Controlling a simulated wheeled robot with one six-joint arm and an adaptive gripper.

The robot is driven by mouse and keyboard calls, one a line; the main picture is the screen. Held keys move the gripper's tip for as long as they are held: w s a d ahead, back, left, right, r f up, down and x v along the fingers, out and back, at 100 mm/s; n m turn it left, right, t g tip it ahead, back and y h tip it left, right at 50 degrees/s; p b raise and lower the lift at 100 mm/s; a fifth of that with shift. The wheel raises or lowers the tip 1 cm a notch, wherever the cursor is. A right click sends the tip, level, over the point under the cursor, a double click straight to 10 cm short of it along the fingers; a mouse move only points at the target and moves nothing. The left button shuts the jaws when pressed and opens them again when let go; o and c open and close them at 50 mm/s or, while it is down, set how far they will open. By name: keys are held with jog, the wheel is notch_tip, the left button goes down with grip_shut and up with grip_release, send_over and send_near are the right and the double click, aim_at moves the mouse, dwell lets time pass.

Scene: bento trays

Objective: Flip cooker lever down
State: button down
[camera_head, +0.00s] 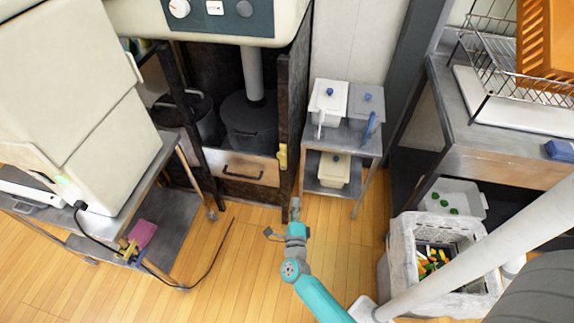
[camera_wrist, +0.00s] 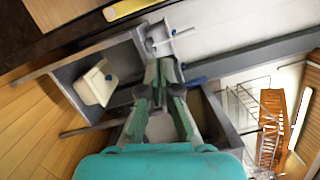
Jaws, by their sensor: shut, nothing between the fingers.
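The cooker (camera_head: 200,20) is a cream unit with a dark panel of knobs, above a dark frame. A small yellow part (camera_head: 282,157), which looks like the lever, is on the right post of that frame and appears upright. A yellow bar, probably the same part (camera_wrist: 128,8), is at the top edge of the wrist view, partly cut off. My gripper (camera_head: 295,206) is shut and empty, in front of the frame's right post and lower in the picture than the yellow part. In the wrist view the fingers (camera_wrist: 163,72) are together, apart from the yellow bar.
A metal shelf (camera_head: 370,140) with lidded containers stands right of the cooker. A grey crate (camera_head: 400,262) of colourful pieces is at the lower right. A metal cart (camera_head: 160,225) stands left. The wooden floor (camera_head: 230,275) around my arm is mostly clear.

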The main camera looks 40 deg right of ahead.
jog(key=w+d+m, duration=0.1)
jog(key=w+d+m+g, duration=0.1)
jog(key=w+d+m+h, duration=0.1)
jog(key=w, duration=0.1)
jog(key=shift+f+g, duration=0.3)
jog(key=w+d+r, duration=0.2)
jog(key=w+d, duration=0.4)
jog(key=w, duration=0.3)
jog(key=shift+w+r, duration=0.15)
jog(key=shift+w, duration=0.2)
dwell(0.4)
